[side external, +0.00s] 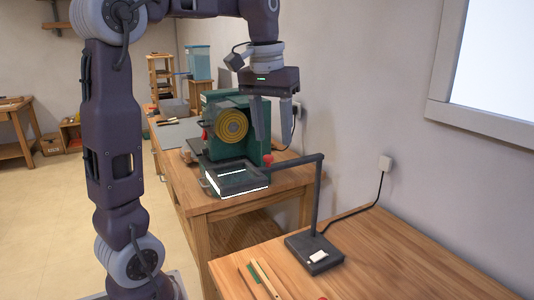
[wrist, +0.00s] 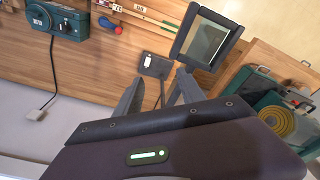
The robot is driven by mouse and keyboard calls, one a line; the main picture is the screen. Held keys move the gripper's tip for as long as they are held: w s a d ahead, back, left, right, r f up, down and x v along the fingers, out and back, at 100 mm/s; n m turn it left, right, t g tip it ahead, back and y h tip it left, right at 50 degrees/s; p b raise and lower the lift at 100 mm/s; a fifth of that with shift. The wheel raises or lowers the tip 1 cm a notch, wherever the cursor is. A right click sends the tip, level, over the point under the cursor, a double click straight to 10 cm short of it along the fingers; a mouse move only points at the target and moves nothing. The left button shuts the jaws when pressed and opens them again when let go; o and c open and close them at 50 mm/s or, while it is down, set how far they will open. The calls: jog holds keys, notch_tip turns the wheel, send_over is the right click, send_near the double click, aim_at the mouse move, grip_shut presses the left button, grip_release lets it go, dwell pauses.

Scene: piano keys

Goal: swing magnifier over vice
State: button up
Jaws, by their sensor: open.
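The magnifier has a dark rectangular head (side external: 238,188) with a lit edge. A thin arm joins it to an upright post (side external: 317,195) on a flat base (side external: 314,254) on the near wooden table. In the side view the head appears in front of the green machine. In the wrist view the head (wrist: 207,40) and base (wrist: 155,65) lie beyond my fingers. My gripper (side external: 273,130) is open and empty, pointing down above the magnifier arm; its fingers (wrist: 160,82) also show in the wrist view.
A green machine (side external: 218,104) with a yellow disc stands on the far bench beside my gripper. The wall (side external: 350,80) is close on the right.

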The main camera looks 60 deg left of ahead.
aim_at(269, 156)
jog(key=w+a, duration=0.1)
jog(key=a, duration=0.1)
jog(key=w+a+f+n+g, duration=0.1)
jog(key=a, duration=0.2)
jog(key=w+a+n, duration=0.1)
jog(key=a, duration=0.2)
jog(key=shift+w+a+f+h, duration=0.15)
jog(key=shift+w+f+h, duration=0.05)
jog(key=shift+f+h, duration=0.1)
notch_tip(269, 156, down, 7)
jog(key=shift+r, duration=0.1)
grip_shut()
jog(key=shift+w, duration=0.1)
dwell(0.6)
